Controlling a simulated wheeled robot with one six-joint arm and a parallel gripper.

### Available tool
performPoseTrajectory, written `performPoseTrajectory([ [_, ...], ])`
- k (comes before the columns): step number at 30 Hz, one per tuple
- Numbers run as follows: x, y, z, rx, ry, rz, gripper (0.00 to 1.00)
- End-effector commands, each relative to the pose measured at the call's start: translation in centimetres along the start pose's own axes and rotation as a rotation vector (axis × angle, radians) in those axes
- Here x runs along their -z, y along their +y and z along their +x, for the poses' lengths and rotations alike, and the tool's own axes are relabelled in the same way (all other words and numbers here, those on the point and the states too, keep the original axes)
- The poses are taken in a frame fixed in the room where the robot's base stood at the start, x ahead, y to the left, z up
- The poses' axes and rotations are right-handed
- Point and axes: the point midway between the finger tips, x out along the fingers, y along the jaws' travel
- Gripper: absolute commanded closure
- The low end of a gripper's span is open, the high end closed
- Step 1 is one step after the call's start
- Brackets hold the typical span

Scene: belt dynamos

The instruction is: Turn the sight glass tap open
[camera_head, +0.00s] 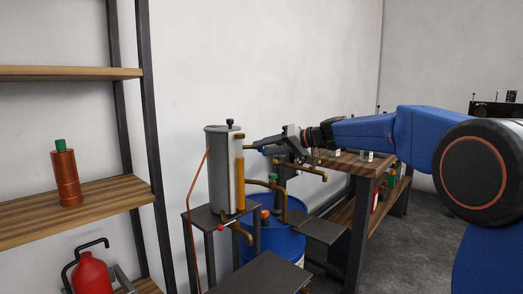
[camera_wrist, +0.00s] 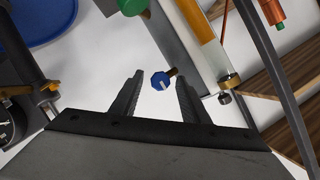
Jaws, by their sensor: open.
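A grey upright tank (camera_head: 218,170) carries an amber sight glass (camera_head: 239,178) on its right side; the sight glass (camera_wrist: 197,18) also shows at the top of the wrist view. A small blue knob (camera_wrist: 160,81) on a short brass stem, apparently the sight glass tap, stands out beside the tank's upper end. My gripper (camera_head: 263,147) is beside the top of the sight glass. In the wrist view, my gripper (camera_wrist: 160,88) is open, with the blue knob between its fingertips and gaps on both sides. I cannot tell how far the tap is turned.
Brown curved pipes (camera_head: 268,185) run right of the tank, near a blue drum (camera_head: 275,243). A wooden shelf (camera_head: 75,212) at left holds a copper bottle (camera_head: 66,178) with a green cap. A workbench (camera_head: 352,165) stands behind my arm.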

Motion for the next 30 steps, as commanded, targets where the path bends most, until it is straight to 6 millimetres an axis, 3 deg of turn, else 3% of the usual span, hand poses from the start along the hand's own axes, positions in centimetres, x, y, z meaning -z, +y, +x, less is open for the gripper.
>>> performPoseTrajectory([
  [6, 0.0, 0.0, 1.8, 0.0, 0.0, 0.0, 0.58],
  [16, 0.0, 0.0, 1.9, 0.0, 0.0, 0.0, 0.58],
  [21, 0.0, 0.0, 1.9, 0.0, 0.0, 0.001, 0.99],
  [30, 0.0, 0.0, 1.9, 0.008, 0.001, 0.021, 1.0],
])
